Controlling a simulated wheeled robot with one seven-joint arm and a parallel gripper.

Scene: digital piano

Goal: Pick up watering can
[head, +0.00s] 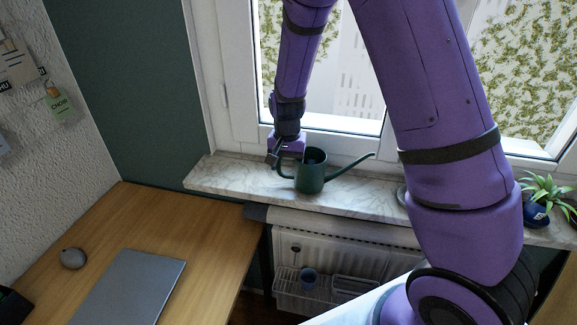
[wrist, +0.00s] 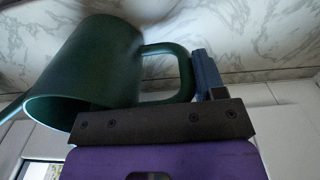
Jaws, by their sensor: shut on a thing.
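The dark green watering can (head: 311,176) is upright at the marble window sill, its long spout pointing right. I cannot tell whether its base touches the sill. My gripper (head: 274,155) comes down from above at the can's left side and is shut on its handle. In the wrist view the can (wrist: 95,65) appears upside down, with its open rim and loop handle showing. One finger of my gripper (wrist: 205,80) lies against the outer side of the handle; the other finger is hidden.
The marble sill (head: 235,176) runs below a white-framed window. A potted plant (head: 543,190) stands at its right end. A white radiator (head: 345,255) with a hanging rack is below. A wooden desk (head: 175,225) with a grey laptop (head: 130,288) is at the left.

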